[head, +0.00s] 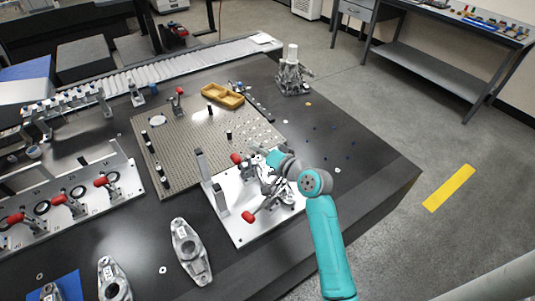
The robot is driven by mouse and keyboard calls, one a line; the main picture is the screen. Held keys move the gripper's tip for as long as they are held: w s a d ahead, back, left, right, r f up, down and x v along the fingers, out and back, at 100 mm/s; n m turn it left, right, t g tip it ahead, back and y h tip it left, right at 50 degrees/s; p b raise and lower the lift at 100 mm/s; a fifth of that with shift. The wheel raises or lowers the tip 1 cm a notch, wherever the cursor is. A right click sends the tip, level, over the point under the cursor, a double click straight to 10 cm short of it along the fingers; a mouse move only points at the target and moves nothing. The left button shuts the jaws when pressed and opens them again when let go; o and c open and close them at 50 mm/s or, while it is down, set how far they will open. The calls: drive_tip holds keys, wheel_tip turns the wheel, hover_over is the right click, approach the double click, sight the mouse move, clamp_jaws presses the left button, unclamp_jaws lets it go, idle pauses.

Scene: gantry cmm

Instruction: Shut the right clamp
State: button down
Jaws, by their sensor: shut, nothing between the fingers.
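A silver fixture plate (236,228) lies on the dark table near its front right. Two red clamp handles show on it: one at the back (236,158) and one at the front (248,217), which sticks out low toward the lower left. My gripper (268,184) is over the plate, between the two handles, close to the clamp metalwork. It is small here and looks shut and empty. My wrist and gripper hide parts of both clamps, so I cannot tell whether their arms press down or whether the gripper touches one.
Upright metal posts (220,199) stand on the plate's left side. A perforated plate (185,140) with pins and a yellow tray (222,96) lies behind. Another fixture (70,205) with red-handled clamps is at left. Metal castings (190,250) lie in front. The table's right end is mostly clear.

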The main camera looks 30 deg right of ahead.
sight(240, 163)
drive_tip(key=shift+w+a+f, duration=0.4)
drive_tip(key=shift+a+f, duration=0.3)
drive_tip(key=shift+a, duration=0.15)
drive_tip(key=shift+w+a+f, duration=0.35)
drive_tip(key=shift+a+f, duration=0.35)
drive_tip(key=shift+a, duration=0.15)
drive_tip(key=shift+a, duration=0.15)
